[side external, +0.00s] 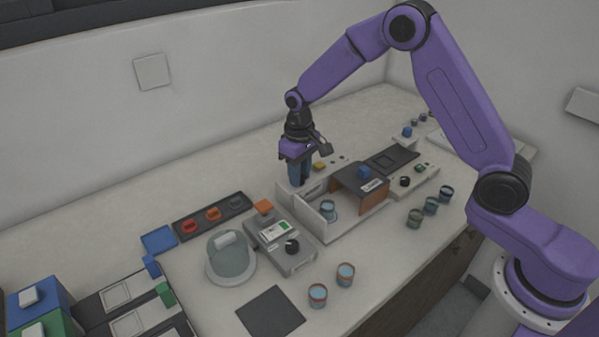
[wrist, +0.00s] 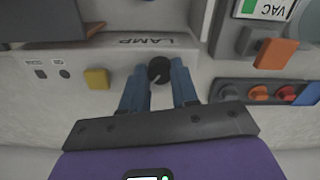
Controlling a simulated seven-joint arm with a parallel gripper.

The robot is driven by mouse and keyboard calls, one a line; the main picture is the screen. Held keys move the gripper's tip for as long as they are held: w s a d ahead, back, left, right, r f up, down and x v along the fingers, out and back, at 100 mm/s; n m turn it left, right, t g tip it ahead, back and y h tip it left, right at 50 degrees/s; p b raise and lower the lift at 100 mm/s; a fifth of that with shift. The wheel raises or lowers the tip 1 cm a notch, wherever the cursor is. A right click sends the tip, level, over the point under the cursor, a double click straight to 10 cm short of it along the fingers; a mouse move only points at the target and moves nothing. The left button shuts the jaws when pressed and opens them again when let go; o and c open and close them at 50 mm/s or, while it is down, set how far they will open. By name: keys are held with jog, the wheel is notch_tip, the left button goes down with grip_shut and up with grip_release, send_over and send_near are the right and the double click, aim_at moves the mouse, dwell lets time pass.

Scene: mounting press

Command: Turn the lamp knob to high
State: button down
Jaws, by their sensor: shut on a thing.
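The lamp knob (wrist: 160,69) is a round black dial with a pale pointer line, on a light panel marked LAMP (wrist: 147,41) in the wrist view. My gripper (wrist: 159,74) has its blue fingers on either side of the knob and is shut on it. In the side external view my gripper (side external: 298,181) points down behind the pale housing (side external: 308,195), and the knob is hidden there. The pointer line slants toward the lower left in the wrist view. I cannot read any setting marks around the knob.
A yellow button (wrist: 96,79) and small dark holes lie left of the knob in the wrist view. An orange block (wrist: 276,53) and a rack with red and orange knobs (wrist: 259,93) lie to the right. A glass dome (side external: 230,257) and several cups stand on the bench.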

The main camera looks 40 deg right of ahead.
jog(key=c, duration=0.9)
grip_release()
jog(key=shift+o, duration=0.2)
jog(key=shift+r, duration=0.1)
notch_tip(320, 180, up, 17)
jog(key=shift+r, duration=0.2)
jog(key=s+a+f+n, duration=0.15)
jog(key=s+n, duration=0.35)
jog(key=s, duration=1.3)
jog(key=s+d+f+n, duration=0.2)
jog(key=s+d, duration=0.1)
jog(key=s, duration=0.6)
jog(key=s+d+f+n, duration=0.2)
jog(key=s+d+n, duration=0.1)
jog(key=s, duration=0.6)
jog(key=shift+s+d, duration=0.15)
jog(key=shift+d, duration=0.45)
